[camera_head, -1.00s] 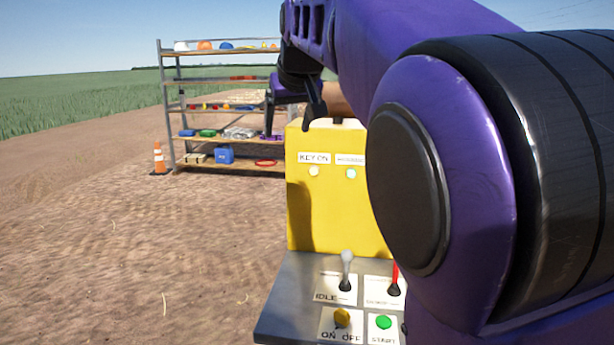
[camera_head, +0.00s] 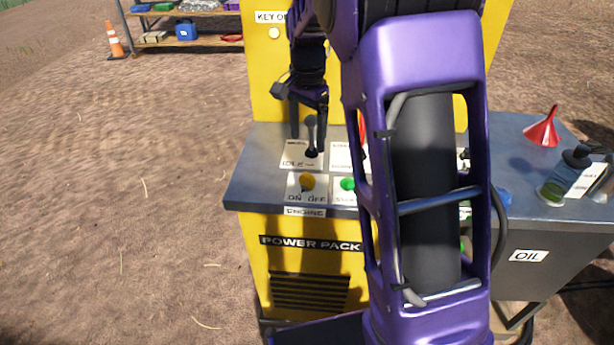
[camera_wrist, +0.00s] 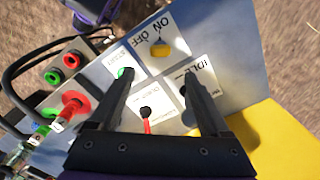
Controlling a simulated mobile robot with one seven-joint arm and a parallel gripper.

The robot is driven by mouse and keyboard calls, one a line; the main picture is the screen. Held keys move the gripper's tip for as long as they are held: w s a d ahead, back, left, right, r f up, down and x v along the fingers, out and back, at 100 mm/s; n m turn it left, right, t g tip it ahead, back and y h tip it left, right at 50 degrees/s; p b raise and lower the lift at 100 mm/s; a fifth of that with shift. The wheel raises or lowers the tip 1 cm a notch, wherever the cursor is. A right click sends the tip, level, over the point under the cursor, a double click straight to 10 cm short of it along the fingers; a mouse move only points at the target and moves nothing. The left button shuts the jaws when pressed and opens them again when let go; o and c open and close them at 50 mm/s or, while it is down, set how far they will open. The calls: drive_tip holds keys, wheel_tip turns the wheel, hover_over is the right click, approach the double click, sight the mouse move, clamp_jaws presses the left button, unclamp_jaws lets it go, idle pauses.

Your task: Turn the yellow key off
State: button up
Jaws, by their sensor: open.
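The yellow key (camera_head: 307,182) is a small round knob on an ON/OFF plate at the front left of the grey panel. It also shows in the wrist view (camera_wrist: 159,49), beyond the fingertips; its exact turn is too small to tell. My gripper (camera_head: 307,135) is over the panel, just behind the key and by the idle lever, its fingers pointing down. In the wrist view my gripper (camera_wrist: 163,80) has its two fingers spread apart with nothing gripped between them. The key is clear of both fingers.
A green start button (camera_head: 347,184) is right of the key. The idle lever (camera_head: 311,150) is close to the fingers. A red-handled lever (camera_wrist: 147,118) stands nearby. A red funnel (camera_head: 541,130) and a jar (camera_head: 566,182) sit at right. Left of the panel is open ground.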

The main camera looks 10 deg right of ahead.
sight(307, 175)
wheel_tip(307, 175, down, 12)
drive_tip(key=shift+f+b, duration=0.15)
drive_tip(key=shift+b, duration=0.7)
clamp_jaws()
drive_tip(key=shift+n, duration=0.4)
drive_tip(key=n+p, duration=0.1)
drive_tip(key=n, duration=0.4)
drive_tip(key=n+p, duration=0.1)
drive_tip(key=n, duration=0.5)
drive_tip(key=shift+n, duration=0.3)
